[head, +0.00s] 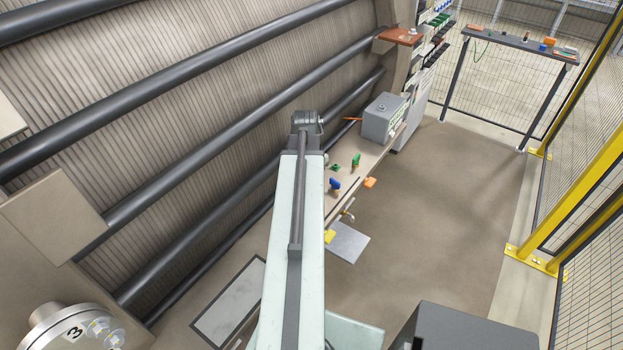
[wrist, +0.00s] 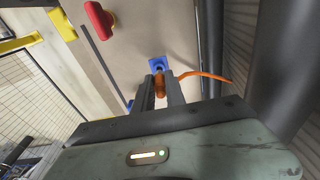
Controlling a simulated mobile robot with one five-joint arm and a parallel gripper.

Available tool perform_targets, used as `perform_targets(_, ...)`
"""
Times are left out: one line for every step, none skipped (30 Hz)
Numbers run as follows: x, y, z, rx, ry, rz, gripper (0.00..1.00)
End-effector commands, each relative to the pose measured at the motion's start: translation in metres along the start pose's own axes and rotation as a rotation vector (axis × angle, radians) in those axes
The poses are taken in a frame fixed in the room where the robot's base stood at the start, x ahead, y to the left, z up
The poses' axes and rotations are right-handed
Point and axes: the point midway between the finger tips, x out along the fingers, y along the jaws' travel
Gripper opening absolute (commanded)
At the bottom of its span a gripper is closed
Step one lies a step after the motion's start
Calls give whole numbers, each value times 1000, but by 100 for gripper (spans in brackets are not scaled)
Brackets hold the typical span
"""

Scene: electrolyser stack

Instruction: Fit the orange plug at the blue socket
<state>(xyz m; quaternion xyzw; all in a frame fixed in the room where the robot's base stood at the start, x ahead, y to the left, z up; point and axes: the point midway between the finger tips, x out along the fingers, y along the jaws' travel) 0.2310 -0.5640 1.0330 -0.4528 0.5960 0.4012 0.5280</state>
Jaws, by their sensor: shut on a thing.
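In the wrist view my gripper (wrist: 160,84) is shut on the orange plug (wrist: 159,89), which sits between the two dark fingers. An orange cable (wrist: 208,76) trails from it to the right. The blue socket (wrist: 157,64) is on the panel just beyond the fingertips, nearly in line with the plug. The fingers and plug hide its lower part, and I cannot tell whether plug and socket touch. In the head view my arm runs up the middle, and the fingers cannot be made out.
In the wrist view a red part (wrist: 100,20) and a yellow part (wrist: 62,24) are at upper left. The head view shows a grey box (head: 384,117), a green part (head: 356,160) and an orange part (head: 370,183) along the bench. Dark pipes (head: 215,135) line the left wall. Open floor lies right.

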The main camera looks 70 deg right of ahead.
Motion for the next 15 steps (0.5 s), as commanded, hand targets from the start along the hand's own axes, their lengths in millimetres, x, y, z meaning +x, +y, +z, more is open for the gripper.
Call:
perform_targets(2,0,0,0,0,0,0)
perform_targets(2,0,0,0,0,0,0)
perform_targets(4,0,1,0,0,0,0)
perform_targets(4,0,1,0,0,0,0)
perform_targets(5,0,1,0,0,0,0)
perform_targets(6,0,1,-1,0,0,0)
perform_targets(7,0,1,-1,0,0,0)
perform_targets(8,0,1,-1,0,0,0)
perform_targets(9,0,1,-1,0,0,0)
perform_targets(10,0,2,-1,0,0,0)
perform_targets(10,0,2,-1,0,0,0)
perform_targets(11,0,2,-1,0,0,0)
perform_targets(12,0,2,-1,0,0,0)
perform_targets(13,0,2,-1,0,0,0)
perform_targets(14,0,2,-1,0,0,0)
